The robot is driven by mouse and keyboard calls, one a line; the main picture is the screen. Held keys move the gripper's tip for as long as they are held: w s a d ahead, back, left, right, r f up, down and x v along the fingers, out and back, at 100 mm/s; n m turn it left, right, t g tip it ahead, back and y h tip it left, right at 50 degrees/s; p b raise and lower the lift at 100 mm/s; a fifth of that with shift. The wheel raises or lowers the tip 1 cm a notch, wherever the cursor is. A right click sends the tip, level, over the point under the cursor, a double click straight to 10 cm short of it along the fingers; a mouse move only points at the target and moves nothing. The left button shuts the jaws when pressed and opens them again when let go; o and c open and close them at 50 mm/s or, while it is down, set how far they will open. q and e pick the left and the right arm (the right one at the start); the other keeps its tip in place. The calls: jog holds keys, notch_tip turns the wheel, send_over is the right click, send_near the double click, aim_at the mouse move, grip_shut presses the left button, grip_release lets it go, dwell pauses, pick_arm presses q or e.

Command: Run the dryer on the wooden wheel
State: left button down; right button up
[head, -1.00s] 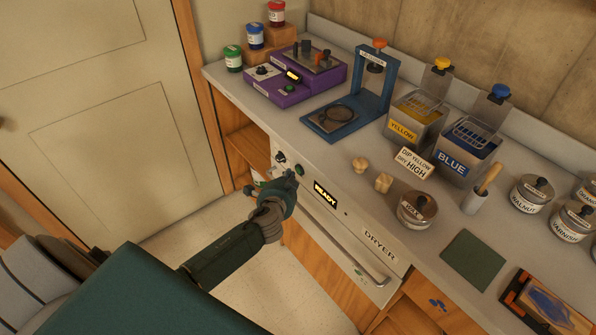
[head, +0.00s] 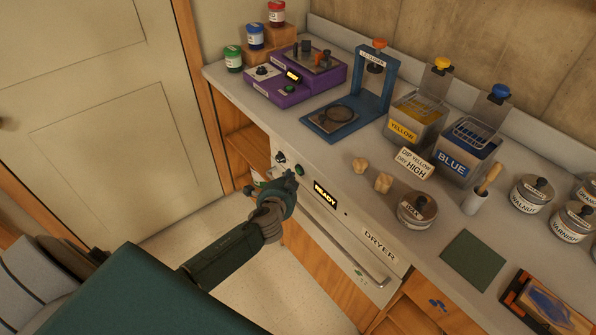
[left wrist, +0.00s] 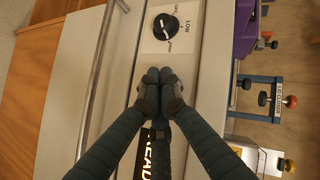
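The dryer (head: 345,240) is built in under the counter, its door closed; its display (head: 325,194) reads READY. Its black dial (head: 280,157) also shows in the left wrist view (left wrist: 166,27), with LOW printed beside it. A green button (head: 299,170) sits right of the dial on the panel. My left gripper (head: 290,178) is at the panel beside the button. In the left wrist view its fingertips (left wrist: 160,76) are together with nothing seen between them; contact with the button is hidden. No wooden wheel is identifiable. My right gripper is out of view.
A sign (head: 414,163) on the counter reads DIP YELLOW DRY HIGH. Yellow (head: 405,130) and blue (head: 452,160) dip tanks stand behind. Two small wooden pieces (head: 383,183) and a lidded jar (head: 417,211) stand near the front edge. Open floor lies left of the dryer.

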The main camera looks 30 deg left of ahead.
pick_arm(q)
jog(key=shift+w, duration=0.1)
jog(key=shift+w+d, duration=0.15)
jog(key=shift+w, duration=0.2)
jog(key=shift+w+d, duration=0.2)
jog(key=shift+w, duration=0.15)
dwell(0.8)
jog(key=shift+s, duration=0.1)
jog(key=shift+s+a, duration=0.3)
jog(key=shift+s, duration=0.35)
jog(key=shift+s, duration=0.1)
jog(key=shift+s+a+p, duration=0.15)
jog(key=shift+s+a, duration=0.2)
jog(key=shift+s, duration=0.4)
jog(key=shift+s+a+p, duration=0.15)
jog(key=shift+s+a, duration=0.15)
jog(key=shift+s, duration=0.45)
jog(key=shift+s+a+p, duration=0.15)
jog(key=shift+s+a, duration=0.2)
jog(key=shift+s, duration=0.4)
